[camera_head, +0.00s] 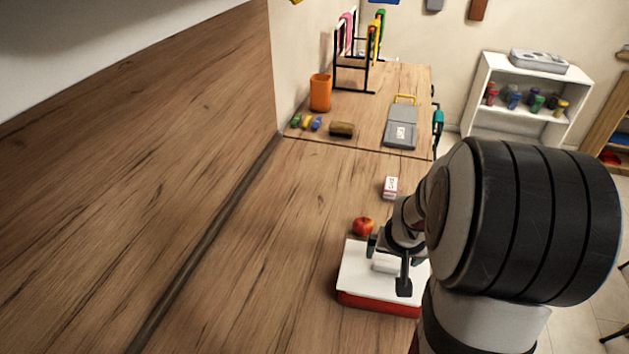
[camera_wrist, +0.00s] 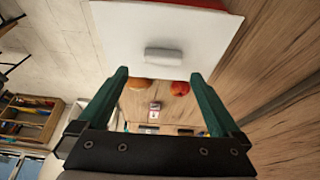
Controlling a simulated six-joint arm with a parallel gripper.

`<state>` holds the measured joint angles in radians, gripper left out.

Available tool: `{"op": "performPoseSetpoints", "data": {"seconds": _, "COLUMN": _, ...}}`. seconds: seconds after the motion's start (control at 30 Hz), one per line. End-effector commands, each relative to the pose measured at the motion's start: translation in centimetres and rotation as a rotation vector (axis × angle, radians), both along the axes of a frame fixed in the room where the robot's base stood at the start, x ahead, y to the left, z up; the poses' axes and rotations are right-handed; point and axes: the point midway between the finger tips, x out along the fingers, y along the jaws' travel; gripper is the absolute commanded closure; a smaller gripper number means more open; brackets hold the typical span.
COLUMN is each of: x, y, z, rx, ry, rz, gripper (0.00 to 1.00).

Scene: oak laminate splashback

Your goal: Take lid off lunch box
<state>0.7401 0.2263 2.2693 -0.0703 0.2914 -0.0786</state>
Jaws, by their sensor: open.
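The lunch box (camera_head: 375,301) is red and stands on the wooden counter, with a flat white lid (camera_head: 355,262) on top. The lid also shows in the wrist view (camera_wrist: 120,28). A white block-like handle (camera_wrist: 164,56) stands out from the middle of the lid. My gripper (camera_head: 388,266) is over the lid in the head view, with one finger on each side of the handle in that picture. In the wrist view my gripper (camera_wrist: 158,74) is open and empty, its green fingers spread wider than the handle. I cannot tell any contact. My arm hides the box's right part.
A red apple (camera_head: 363,226) lies just behind the box. An orange-yellow round fruit (camera_wrist: 140,84) shows beside it in the wrist view. Farther back are a small white-and-red carton (camera_head: 390,187), a grey case (camera_head: 401,125) and an orange cup (camera_head: 320,93). Counter left of the box is clear.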

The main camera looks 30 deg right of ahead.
Motion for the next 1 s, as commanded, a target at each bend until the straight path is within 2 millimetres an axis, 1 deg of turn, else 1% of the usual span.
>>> {"op": "performPoseSetpoints", "data": {"seconds": 0.03, "x": 0.2, "y": 0.0, "z": -1.1, "rx": 0.003, "ry": 0.005, "rz": 0.002, "gripper": 0.0}}
{"op": "performPoseSetpoints", "data": {"seconds": 0.1, "x": 0.6, "y": 0.0, "z": -2.5, "rx": 0.004, "ry": 0.005, "rz": 0.001, "gripper": 0.0}}
{"op": "performPoseSetpoints", "data": {"seconds": 0.2, "x": 1.1, "y": -0.5, "z": -4.0, "rx": 0.003, "ry": 0.003, "rz": 0.0, "gripper": 0.0}}
{"op": "performPoseSetpoints", "data": {"seconds": 0.3, "x": 1.3, "y": -0.6, "z": -4.6, "rx": 0.001, "ry": 0.001, "rz": 0.0, "gripper": 0.0}}
{"op": "performPoseSetpoints", "data": {"seconds": 0.47, "x": 1.3, "y": -0.7, "z": -4.5, "rx": 0.0, "ry": 0.0, "rz": 0.0, "gripper": 0.0}}
{"op": "performPoseSetpoints", "data": {"seconds": 0.57, "x": 1.3, "y": -0.7, "z": -4.5, "rx": 0.001, "ry": 0.001, "rz": 0.0, "gripper": 0.16}}
{"op": "performPoseSetpoints", "data": {"seconds": 0.7, "x": 1.3, "y": -0.7, "z": -4.5, "rx": 0.001, "ry": 0.001, "rz": 0.0, "gripper": 0.41}}
{"op": "performPoseSetpoints", "data": {"seconds": 0.87, "x": 1.3, "y": -0.6, "z": -4.5, "rx": 0.001, "ry": 0.001, "rz": 0.0, "gripper": 0.7}}
{"op": "performPoseSetpoints", "data": {"seconds": 0.9, "x": 1.3, "y": -0.6, "z": -4.5, "rx": 0.001, "ry": 0.001, "rz": 0.0, "gripper": 0.77}}
{"op": "performPoseSetpoints", "data": {"seconds": 0.93, "x": 1.3, "y": -0.6, "z": -4.5, "rx": 0.001, "ry": 0.001, "rz": 0.0, "gripper": 0.8}}
{"op": "performPoseSetpoints", "data": {"seconds": 1.0, "x": 1.3, "y": -0.6, "z": -4.5, "rx": 0.001, "ry": 0.001, "rz": 0.0, "gripper": 0.8}}
